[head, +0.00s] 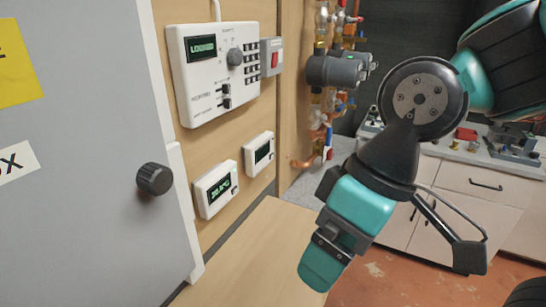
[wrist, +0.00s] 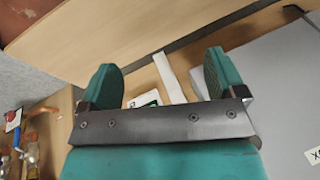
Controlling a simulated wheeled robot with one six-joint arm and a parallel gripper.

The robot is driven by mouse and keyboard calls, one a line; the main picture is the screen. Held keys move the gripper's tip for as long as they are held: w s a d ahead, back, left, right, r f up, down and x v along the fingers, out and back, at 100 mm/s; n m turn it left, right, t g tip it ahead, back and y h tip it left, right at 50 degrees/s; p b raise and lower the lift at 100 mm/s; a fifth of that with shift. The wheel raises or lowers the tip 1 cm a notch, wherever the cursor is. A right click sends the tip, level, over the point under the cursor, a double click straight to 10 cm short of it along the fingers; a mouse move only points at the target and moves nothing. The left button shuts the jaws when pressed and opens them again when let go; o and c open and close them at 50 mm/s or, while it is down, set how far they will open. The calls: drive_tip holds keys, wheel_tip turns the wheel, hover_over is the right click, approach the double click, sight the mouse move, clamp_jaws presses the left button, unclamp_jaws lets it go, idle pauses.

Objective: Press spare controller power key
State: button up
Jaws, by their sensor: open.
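Two small white controllers hang on the wooden wall in the head view. The nearer controller (head: 203,196) has lit green digits; the farther controller (head: 250,165) has a dark display with no digits I can make out. Each has small keys at its lower right, too small to read. I cannot tell from labels which is the spare. My gripper (head: 325,262) is to the right of both, apart from them and pointing down. In the wrist view its two teal fingers (wrist: 163,75) are spread and empty, with part of a small white unit (wrist: 145,99) partly hidden behind the palm.
A larger white control panel (head: 203,100) with a knob and keys hangs above, beside a red switch box (head: 271,57). A grey cabinet (head: 85,200) with a black knob stands at left. Pipes and valves (head: 335,75) are behind. A wooden surface (head: 255,255) below is bare.

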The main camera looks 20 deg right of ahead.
clamp_jaws()
idle(1.6)
